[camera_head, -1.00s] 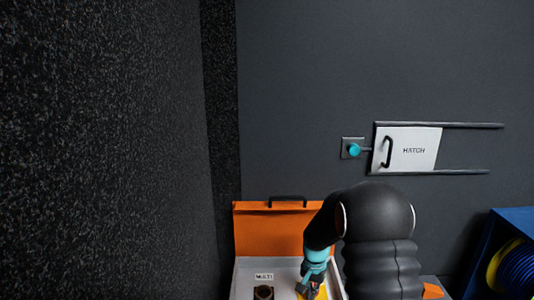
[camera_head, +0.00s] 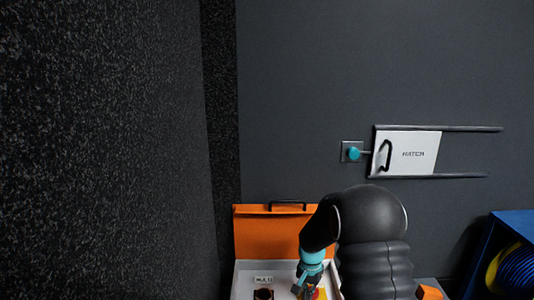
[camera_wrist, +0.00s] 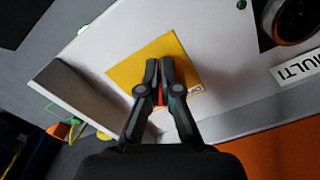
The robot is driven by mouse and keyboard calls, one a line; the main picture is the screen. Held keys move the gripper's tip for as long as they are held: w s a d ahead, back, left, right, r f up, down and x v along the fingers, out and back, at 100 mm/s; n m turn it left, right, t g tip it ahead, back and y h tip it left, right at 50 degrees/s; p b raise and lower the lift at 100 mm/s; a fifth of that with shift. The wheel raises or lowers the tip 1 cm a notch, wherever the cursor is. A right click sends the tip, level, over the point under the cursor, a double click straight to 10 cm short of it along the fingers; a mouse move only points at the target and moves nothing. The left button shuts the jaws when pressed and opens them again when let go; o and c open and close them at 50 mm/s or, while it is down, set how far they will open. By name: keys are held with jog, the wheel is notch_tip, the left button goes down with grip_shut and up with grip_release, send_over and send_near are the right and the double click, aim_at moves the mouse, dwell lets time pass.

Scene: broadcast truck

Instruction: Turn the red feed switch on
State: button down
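The red feed switch (camera_wrist: 160,95) shows only as a small red piece in the gap between my fingers, over a yellow plate (camera_wrist: 125,72) on a pale panel. In the head view a bit of red (camera_head: 316,294) shows at the bottom edge, just right of my fingers. My gripper (camera_wrist: 159,64) has its fingertips together or almost so, over the yellow plate. It also shows in the head view (camera_head: 299,289), low in the case. My fingers hide most of the switch, and I cannot tell its position or whether they touch it.
An open orange-lidded case (camera_head: 270,232) holds the panel. A dark round knob (camera_head: 263,294) sits by the MULTI label (camera_head: 264,280). A blue box (camera_head: 510,222) with coiled cable stands right.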

jog(key=shift+a, duration=0.1)
jog(key=shift+s+a, duration=0.15)
jog(key=shift+s, duration=0.1)
notch_tip(320, 180, up, 6)
jog(key=p, duration=0.3)
jog(key=shift+p, duration=0.4)
